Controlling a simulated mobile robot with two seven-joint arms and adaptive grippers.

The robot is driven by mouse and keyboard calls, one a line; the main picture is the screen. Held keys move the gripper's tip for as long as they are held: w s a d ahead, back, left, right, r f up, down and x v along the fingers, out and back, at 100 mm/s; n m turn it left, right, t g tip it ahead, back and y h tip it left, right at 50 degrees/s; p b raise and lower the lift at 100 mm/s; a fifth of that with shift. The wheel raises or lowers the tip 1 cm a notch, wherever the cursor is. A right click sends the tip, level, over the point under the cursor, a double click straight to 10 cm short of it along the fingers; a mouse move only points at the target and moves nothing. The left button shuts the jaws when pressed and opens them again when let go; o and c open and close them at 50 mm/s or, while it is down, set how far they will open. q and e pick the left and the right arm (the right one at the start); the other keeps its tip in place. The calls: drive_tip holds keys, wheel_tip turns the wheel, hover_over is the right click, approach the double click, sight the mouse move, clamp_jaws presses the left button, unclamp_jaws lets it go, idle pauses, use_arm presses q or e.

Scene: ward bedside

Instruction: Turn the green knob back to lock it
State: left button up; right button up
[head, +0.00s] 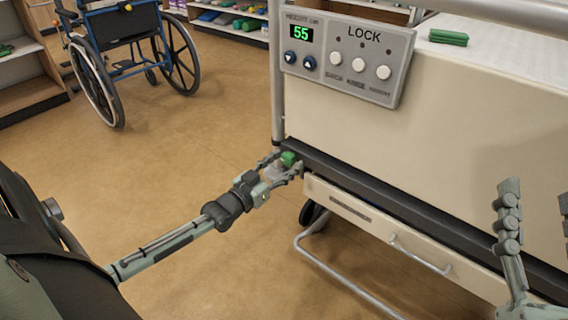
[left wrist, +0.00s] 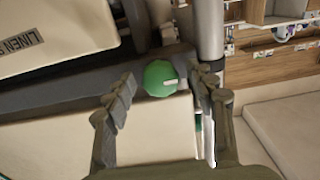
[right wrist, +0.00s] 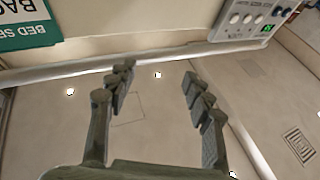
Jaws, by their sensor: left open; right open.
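The green knob (head: 289,158) sits at the lower left corner of the bed, by the upright rail. In the left wrist view it shows as a round green knob (left wrist: 160,78) with a pale mark on its face. My left gripper (head: 282,165) is open at the knob, and its fingers stand on either side of it. In the left wrist view the fingertips (left wrist: 165,82) are apart, with a gap to the knob on the left. My right gripper (right wrist: 158,80) is open and empty, away from the knob; part of it (head: 535,200) shows at the head view's right edge.
A control panel (head: 346,54) marked LOCK, reading 55, hangs above the knob. A drawer (head: 350,212) with a handle and a metal foot bar lie below. A wheelchair (head: 120,40) stands at the back left. The floor (head: 190,140) between is clear.

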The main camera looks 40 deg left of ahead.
use_arm(q)
drive_tip(key=c, duration=1.1)
drive_tip(key=shift+c, duration=0.2)
